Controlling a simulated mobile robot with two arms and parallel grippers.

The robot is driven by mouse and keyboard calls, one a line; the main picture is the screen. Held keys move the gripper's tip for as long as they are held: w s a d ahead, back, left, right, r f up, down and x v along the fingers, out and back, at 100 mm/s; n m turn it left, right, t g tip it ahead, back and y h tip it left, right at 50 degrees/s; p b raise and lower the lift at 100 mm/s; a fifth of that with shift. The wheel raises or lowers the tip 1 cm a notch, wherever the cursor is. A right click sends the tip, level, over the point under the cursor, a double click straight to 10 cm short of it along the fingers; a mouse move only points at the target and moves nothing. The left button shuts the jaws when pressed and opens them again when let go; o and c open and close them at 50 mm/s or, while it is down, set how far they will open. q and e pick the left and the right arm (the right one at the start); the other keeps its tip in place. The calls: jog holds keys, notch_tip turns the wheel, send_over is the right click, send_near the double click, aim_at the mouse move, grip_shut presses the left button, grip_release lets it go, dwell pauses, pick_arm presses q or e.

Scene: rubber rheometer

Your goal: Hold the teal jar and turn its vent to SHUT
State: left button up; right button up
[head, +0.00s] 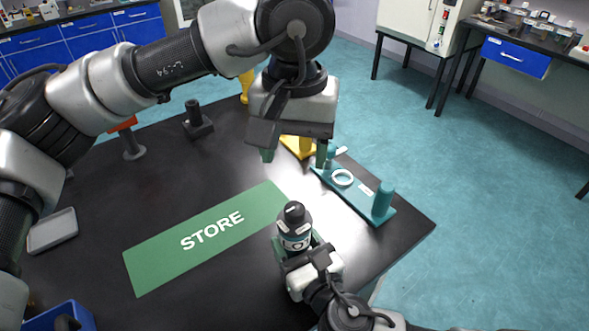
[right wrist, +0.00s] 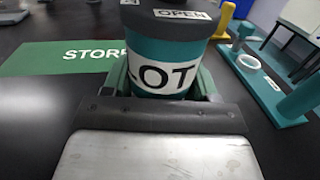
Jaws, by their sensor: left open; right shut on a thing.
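The teal jar (head: 295,243) stands upright on the dark table, with a white label band and a black vent cap (head: 294,212). In the right wrist view the jar (right wrist: 165,68) shows "LOT" on its label, and its cap carries an "OPEN" tag (right wrist: 182,14). My right gripper (head: 298,246) is shut on the jar's body, with a green finger on each side. My left gripper (head: 294,156) is open and empty, apart from the cap and behind it in the head view, fingers pointing down. The vent's pointer mark cannot be made out.
A green STORE mat (head: 160,262) lies left of the jar. A teal fixture (head: 352,194) with a white ring and posts stands to the right, near the table edge. A yellow stand (head: 300,147) is behind. A grey tray (head: 52,231) and blue bin (head: 72,315) are at left.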

dwell(0.4)
jog(key=o, duration=1.1)
